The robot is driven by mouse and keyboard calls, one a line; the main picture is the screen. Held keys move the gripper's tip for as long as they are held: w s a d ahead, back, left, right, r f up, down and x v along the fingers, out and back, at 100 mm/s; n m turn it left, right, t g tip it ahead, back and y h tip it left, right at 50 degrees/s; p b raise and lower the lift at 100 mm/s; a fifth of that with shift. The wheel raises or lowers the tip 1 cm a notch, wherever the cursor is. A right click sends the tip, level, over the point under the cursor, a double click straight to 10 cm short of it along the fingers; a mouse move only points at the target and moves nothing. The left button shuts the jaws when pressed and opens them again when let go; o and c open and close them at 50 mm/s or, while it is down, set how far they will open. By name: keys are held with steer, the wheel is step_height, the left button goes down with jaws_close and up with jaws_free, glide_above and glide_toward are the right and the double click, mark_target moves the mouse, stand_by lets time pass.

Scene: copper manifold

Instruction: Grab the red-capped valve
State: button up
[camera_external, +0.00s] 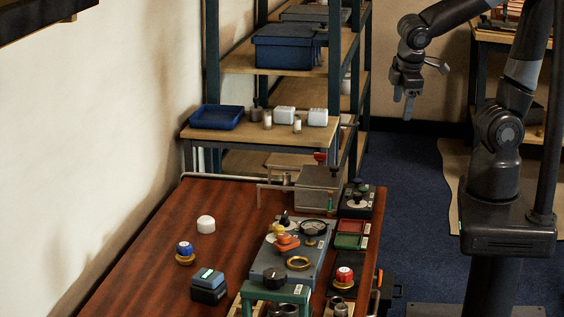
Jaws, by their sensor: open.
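A red-capped valve (344,275) stands upright near the right edge of the brown table (140,262), with a pale or brass-coloured base below the cap. My gripper (402,93) is open and empty, pointing down. It hangs in the upper right of the picture, well above and beyond the valve and apart from it. A smaller red-topped part (320,157) shows by the metal box at the table's far end; I cannot tell what it is.
A grey panel (262,262) with a gauge and knobs stands left of the valve. A green frame (250,292), red and green trays (349,241) and metal cylinders (340,309) crowd it. A blue-capped part (184,248) and white cap (206,223) lie left. Shelving (213,60) stands behind.

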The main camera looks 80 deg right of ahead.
steer(key=w+a+f+n+t+h, duration=0.2)
steer(key=w+a+f+n+h, duration=0.35)
steer(key=f+n+h, duration=0.3)
steer(key=n+t+y, duration=1.4)
steer(key=n+y, duration=0.2)
steer(key=n, duration=0.9)
glide_toward(344, 280)
steer(key=shift+h, duration=0.25)
steer(key=w, duration=0.6)
steer(key=shift+w+r, duration=0.25)
steer(key=shift+w, duration=0.05)
steer(key=w, duration=0.5)
steer(key=shift+w+a+r, duration=0.1)
steer(key=shift+a+r, duration=0.2)
steer(key=shift+a, duration=0.05)
steer(key=c, duration=1.1)
